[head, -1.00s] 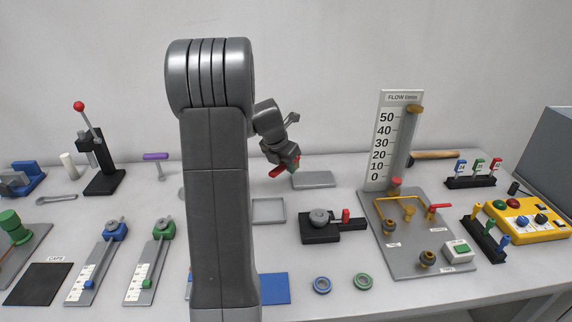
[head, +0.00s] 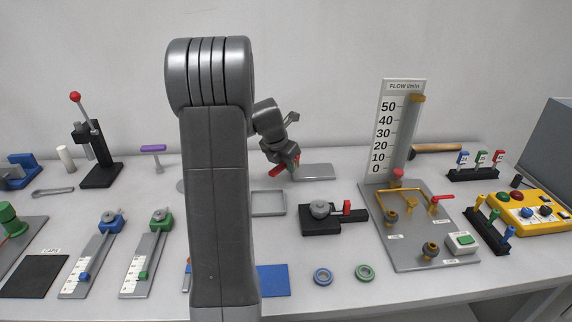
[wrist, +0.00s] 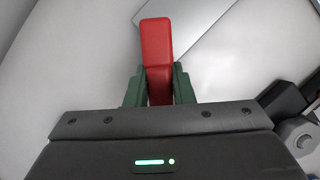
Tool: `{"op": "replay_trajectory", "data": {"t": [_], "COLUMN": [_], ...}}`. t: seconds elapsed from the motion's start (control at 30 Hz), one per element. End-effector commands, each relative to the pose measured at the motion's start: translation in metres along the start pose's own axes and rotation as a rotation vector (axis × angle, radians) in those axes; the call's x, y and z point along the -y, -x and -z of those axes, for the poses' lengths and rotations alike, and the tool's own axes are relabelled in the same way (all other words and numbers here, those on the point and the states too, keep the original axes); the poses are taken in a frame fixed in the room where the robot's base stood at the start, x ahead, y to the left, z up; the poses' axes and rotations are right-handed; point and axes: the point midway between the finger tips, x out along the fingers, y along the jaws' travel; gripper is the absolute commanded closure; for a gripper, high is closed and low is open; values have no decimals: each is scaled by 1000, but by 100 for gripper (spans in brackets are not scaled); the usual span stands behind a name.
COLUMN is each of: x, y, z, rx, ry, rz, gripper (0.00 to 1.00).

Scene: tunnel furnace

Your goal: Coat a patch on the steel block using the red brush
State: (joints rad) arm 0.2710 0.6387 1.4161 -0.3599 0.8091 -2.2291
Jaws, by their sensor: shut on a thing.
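The red brush (wrist: 156,50) is held between the green fingers of my gripper (wrist: 159,88), which is shut on it. In the head view, the red brush (head: 275,172) and my gripper (head: 293,163) show beside the left end of a flat grey slab (head: 316,172), which looks like the steel block. In the wrist view, part of the slab (wrist: 205,14) lies behind and right of the brush. I cannot tell whether the brush touches it. No coated patch is distinguishable on the visible part.
A shallow grey tray (head: 268,213) lies in front of the slab. A black fixture with a round grey knob (head: 320,208) stands to the right, before the flow panel (head: 387,130). My arm hides part of the bench. Bare bench lies left of the slab.

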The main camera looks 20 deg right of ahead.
Motion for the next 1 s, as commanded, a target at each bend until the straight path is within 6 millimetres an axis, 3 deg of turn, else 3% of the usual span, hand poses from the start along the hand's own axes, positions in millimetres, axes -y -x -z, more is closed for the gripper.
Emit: {"op": "replay_trajectory", "data": {"t": [1.0], "x": [0], "y": [-17], "z": [7], "rx": [0], "ry": [1], "rz": [0], "gripper": [97]}}
